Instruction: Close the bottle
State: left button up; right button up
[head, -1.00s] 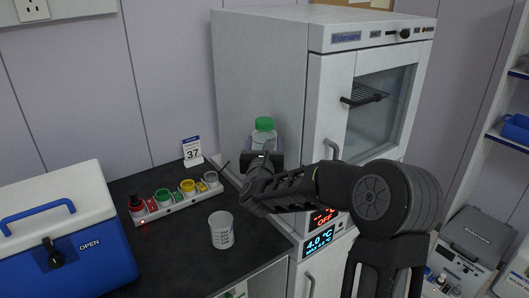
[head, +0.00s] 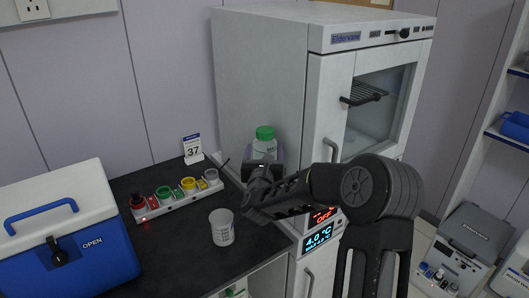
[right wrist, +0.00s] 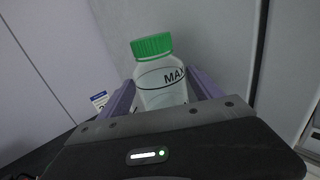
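A clear bottle (head: 264,151) with a green cap (head: 265,132) on its top stands nearly upright near the side of the white cabinet. In the right wrist view, the bottle (right wrist: 161,88) shows a MAX mark, and the green cap (right wrist: 152,45) sits on its neck. My right gripper (head: 262,165) is around the bottle's body below the cap. Its purple fingers (right wrist: 162,98) press on both sides of it. The bottle's lower part is hidden behind the gripper. My left gripper is not in view.
A rack (head: 178,204) with red, green, yellow and pale holders lies on the dark counter (head: 165,262). A clear cup (head: 222,228) stands in front of it. A blue cooler box (head: 75,245) is at left. The white cabinet (head: 262,75) rises behind the bottle. A 37 sign (head: 192,148) stands by the wall.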

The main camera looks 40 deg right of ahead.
jog(key=shift+r, duration=0.15)
jog(key=shift+s+a, duration=0.15)
jog(key=shift+s, duration=0.05)
jog(key=b+v, duration=0.3)
jog(key=v, duration=0.8)
jog(key=shift+s+a+b, duration=0.15)
jog(key=shift+s+b, duration=0.1)
jog(key=shift+b, duration=0.15)
